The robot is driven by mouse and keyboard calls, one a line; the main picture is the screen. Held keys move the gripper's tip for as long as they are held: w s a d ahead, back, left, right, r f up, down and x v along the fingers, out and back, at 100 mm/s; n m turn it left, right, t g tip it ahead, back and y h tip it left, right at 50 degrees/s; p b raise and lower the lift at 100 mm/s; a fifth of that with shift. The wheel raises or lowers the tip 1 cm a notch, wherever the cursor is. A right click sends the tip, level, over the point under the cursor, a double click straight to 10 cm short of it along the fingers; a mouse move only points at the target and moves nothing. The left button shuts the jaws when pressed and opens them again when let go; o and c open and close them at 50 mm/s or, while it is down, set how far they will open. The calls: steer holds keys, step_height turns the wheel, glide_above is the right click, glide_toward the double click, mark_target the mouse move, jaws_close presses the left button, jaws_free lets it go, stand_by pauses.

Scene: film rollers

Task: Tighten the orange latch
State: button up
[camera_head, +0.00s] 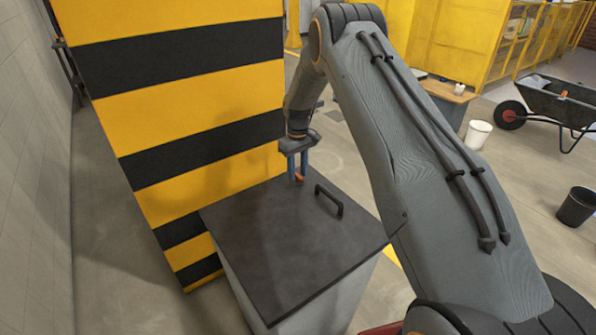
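The orange latch (299,178) shows as a small orange piece at the far edge of a dark grey lid (270,250). The lid tops a light grey box (345,310). My gripper (298,176) points down over that edge, its two blue-grey fingers a little apart. The fingertips are right at the latch and hide part of it. I cannot tell whether they touch or grip it. The lid looks closed and has a black handle (330,200) just right of the gripper.
A yellow-and-black striped pillar (195,100) stands close on the left, behind the box. A white bucket (477,135), a wheelbarrow (555,103) and a dark bucket (577,207) stand at the right. Open floor lies between them and my arm.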

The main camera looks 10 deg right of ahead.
jaws_close()
